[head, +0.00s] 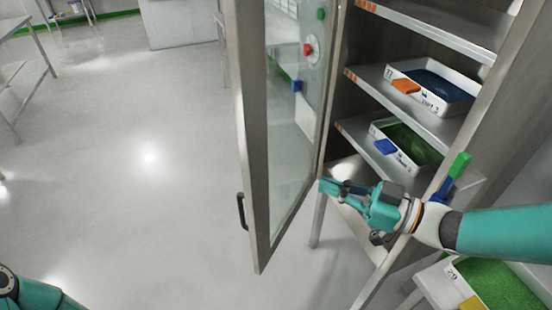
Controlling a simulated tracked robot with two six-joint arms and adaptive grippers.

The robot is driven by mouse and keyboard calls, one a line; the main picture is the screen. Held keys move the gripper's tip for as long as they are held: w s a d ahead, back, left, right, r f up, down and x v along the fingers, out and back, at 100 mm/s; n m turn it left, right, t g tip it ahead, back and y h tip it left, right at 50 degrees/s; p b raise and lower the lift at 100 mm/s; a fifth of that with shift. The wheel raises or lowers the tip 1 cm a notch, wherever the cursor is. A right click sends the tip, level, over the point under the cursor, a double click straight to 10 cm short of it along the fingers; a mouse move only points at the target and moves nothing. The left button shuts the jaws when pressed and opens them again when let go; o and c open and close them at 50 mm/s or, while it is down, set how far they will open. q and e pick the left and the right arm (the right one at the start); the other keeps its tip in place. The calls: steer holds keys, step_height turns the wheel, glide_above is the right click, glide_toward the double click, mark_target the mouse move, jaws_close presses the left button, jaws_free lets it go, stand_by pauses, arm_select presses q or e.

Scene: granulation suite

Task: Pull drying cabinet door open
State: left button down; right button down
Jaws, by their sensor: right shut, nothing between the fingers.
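The drying cabinet door (256,150) has a metal frame and a glass pane. It stands ajar, swung out to the left of the cabinet (490,110), so the shelves show. A dark handle (241,211) is on the door's left edge. My right gripper (326,187) is shut and empty, with its tips by the door's inner edge near the lower shelves. I cannot tell whether the tips touch the door. The handle is well to the left of the gripper. Part of my left arm shows at the lower left corner, but its gripper is not in view.
On the shelves are a tray with dark blue contents (462,111) and one with green contents (428,167). Another green tray (452,273) sits on a surface at the lower right. A metal table (38,47) is at the upper left. The floor left of the door is clear.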

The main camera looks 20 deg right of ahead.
mark_target(257, 160)
steer(key=p+x, duration=0.3)
steer(key=x, duration=1)
steer(key=shift+w+a, duration=0.15)
